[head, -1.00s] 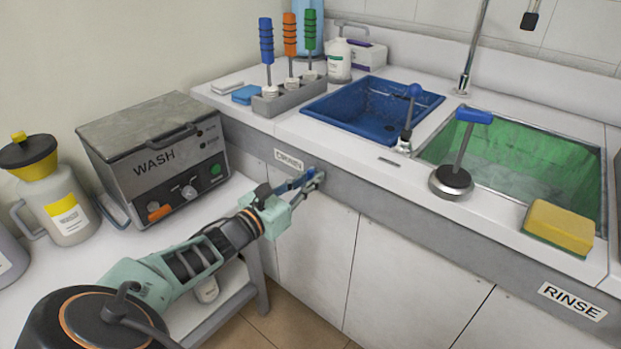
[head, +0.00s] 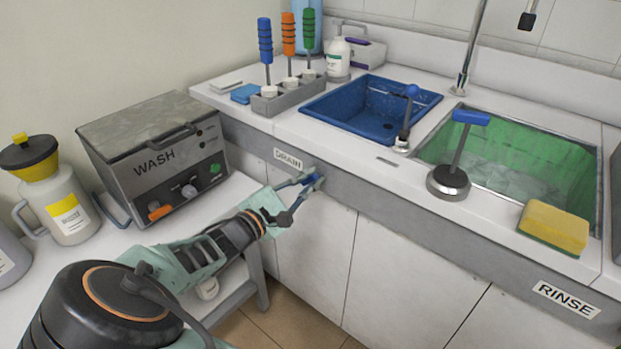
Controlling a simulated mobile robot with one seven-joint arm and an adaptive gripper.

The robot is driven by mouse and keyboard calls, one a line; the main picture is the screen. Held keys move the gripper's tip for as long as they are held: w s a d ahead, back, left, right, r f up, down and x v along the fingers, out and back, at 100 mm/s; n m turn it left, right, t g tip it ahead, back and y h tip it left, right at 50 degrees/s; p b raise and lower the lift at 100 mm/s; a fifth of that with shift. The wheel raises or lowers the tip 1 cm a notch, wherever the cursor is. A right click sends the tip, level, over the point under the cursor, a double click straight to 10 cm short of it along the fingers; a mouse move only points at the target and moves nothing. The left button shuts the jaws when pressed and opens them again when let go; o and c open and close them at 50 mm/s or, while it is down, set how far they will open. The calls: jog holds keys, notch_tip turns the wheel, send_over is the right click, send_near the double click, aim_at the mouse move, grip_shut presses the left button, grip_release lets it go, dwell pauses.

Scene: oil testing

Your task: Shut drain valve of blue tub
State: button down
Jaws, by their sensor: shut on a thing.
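The blue tub (head: 372,110) is set into the white counter and looks empty. Below its front edge, a DRAIN label (head: 288,158) sits on the grey front panel. The small blue drain valve handle (head: 309,180) is just right of and below this label, partly hidden by my fingers. My gripper (head: 314,180) reaches it from the lower left. Its two fingers lie on either side of the handle and are shut on it. The exact angle of the handle is hard to tell.
A grey WASH unit (head: 155,150) stands on the side table left of my arm. A blue-handled lever (head: 406,120) stands by the tub. Right are a green basin (head: 575,170), a blue-topped plunger (head: 450,180) and a yellow sponge (head: 553,228). White cabinet doors (head: 400,260) lie below.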

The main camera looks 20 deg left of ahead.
jog(key=m, duration=0.1)
jog(key=m+b, duration=0.1)
jog(key=m, duration=0.2)
jog(key=shift+f+m+b, duration=0.25)
jog(key=shift+m+b, duration=0.05)
jog(key=shift+s+m+b, duration=0.1)
jog(key=shift+m+b, duration=1.15)
jog(key=shift+m, duration=0.95)
jog(key=c, duration=2)
grip_release()
jog(key=shift+d, duration=0.1)
jog(key=shift+o, duration=0.2)
jog(key=v, duration=1.2)
